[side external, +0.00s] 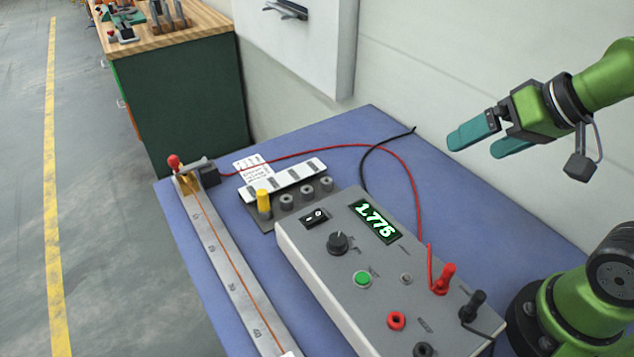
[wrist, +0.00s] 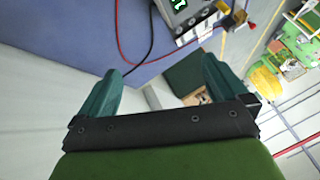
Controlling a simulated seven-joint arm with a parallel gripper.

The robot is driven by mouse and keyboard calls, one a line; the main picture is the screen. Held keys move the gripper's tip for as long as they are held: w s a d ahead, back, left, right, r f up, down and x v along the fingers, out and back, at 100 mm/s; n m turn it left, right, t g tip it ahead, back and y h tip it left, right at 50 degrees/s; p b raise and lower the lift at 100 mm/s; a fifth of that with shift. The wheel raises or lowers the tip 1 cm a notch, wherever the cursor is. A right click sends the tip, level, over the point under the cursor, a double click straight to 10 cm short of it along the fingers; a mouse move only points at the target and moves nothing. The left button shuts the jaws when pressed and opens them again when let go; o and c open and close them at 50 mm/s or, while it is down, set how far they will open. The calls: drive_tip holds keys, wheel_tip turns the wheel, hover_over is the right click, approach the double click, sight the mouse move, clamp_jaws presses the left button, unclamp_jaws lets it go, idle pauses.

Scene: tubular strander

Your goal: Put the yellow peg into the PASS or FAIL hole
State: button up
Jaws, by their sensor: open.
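The yellow peg (side external: 264,202) stands upright in the leftmost position of a dark grey holder block (side external: 282,216). To its right the block has three grey round sockets (side external: 307,192), which look empty. A white strip with dark labels (side external: 283,182) lies behind them; its wording is too small to read. My gripper (side external: 473,147) has teal fingers and is open and empty. It is raised at the right, well away from the peg.
A grey meter box (side external: 340,270) reading 1.775 stands in front of the block, with red and black leads. A metal ruler track (side external: 235,265) with a red-knobbed clamp (side external: 176,164) runs along the left. The blue table (side external: 365,125) is fairly clear behind the meter. A wall cabinet (side external: 300,45) hangs behind.

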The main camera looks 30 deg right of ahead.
drive_tip(key=c, duration=0.9)
drive_tip(key=w+a+f+m+g+y, duration=0.4)
drive_tip(key=w+a+f+m+y, duration=0.2)
drive_tip(key=w+a+m, duration=0.4)
drive_tip(key=m+t+y, duration=0.2)
drive_tip(key=m+y, duration=0.3)
drive_tip(key=m, duration=0.3)
approach(264, 204)
drive_tip(key=x, duration=0.7)
drive_tip(key=w+r+x, duration=0.1)
drive_tip(key=x, duration=0.3)
drive_tip(key=shift+w+a+f, duration=0.1)
drive_tip(key=shift+w+a, duration=0.05)
drive_tip(key=shift+w, duration=0.05)
